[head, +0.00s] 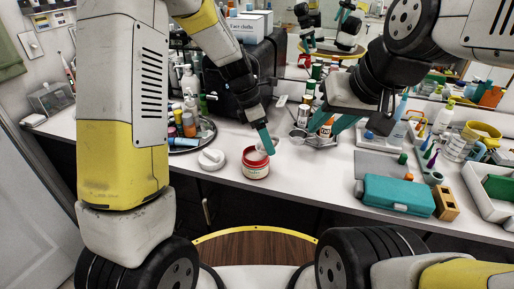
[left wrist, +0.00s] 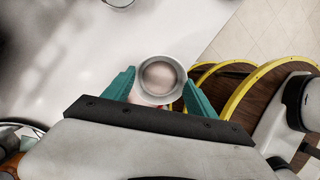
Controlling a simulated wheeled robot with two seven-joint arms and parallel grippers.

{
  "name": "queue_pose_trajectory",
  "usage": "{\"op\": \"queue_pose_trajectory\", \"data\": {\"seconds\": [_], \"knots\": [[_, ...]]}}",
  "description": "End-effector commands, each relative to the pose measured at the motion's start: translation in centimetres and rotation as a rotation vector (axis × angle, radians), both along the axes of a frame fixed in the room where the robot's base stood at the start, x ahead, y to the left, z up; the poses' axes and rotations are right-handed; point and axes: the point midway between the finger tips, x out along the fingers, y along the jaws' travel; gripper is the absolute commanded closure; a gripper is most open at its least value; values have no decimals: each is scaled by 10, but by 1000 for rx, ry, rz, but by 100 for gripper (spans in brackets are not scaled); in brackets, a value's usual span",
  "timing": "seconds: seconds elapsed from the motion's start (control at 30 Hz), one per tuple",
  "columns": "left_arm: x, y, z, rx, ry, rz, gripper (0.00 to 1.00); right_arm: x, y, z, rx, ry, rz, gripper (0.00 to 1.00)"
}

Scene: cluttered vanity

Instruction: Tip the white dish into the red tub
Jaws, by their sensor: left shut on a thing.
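The white dish (left wrist: 160,78) is round, with a pale pinkish inside, and sits between the teal fingers of my left gripper in the left wrist view. My left gripper (head: 264,144) is shut on it, just above the red tub (head: 255,170), near the table's front edge. In the head view the finger hides much of the dish, and how far it is tilted is hard to tell. The tub stands upright with a pale label. My right gripper (head: 353,132) looks open, apart from the dish and tub, over the table to the right.
A white round lid-like piece (head: 211,159) lies left of the tub. A round tray (head: 205,134) with bottles is behind it. A teal case (head: 398,195) and a wooden block (head: 445,202) lie at right. Small bottles stand near my right gripper. Free table lies right of the tub.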

Motion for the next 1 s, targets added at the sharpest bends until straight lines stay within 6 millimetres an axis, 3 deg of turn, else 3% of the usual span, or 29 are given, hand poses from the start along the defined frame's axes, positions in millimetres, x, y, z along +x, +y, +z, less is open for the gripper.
{"op": "queue_pose_trajectory", "data": {"seconds": [1.0], "knots": [[1, 2, 4, -106, 19, -3, 91, 0, 0, 0, 0, 0, 0, 64]]}}
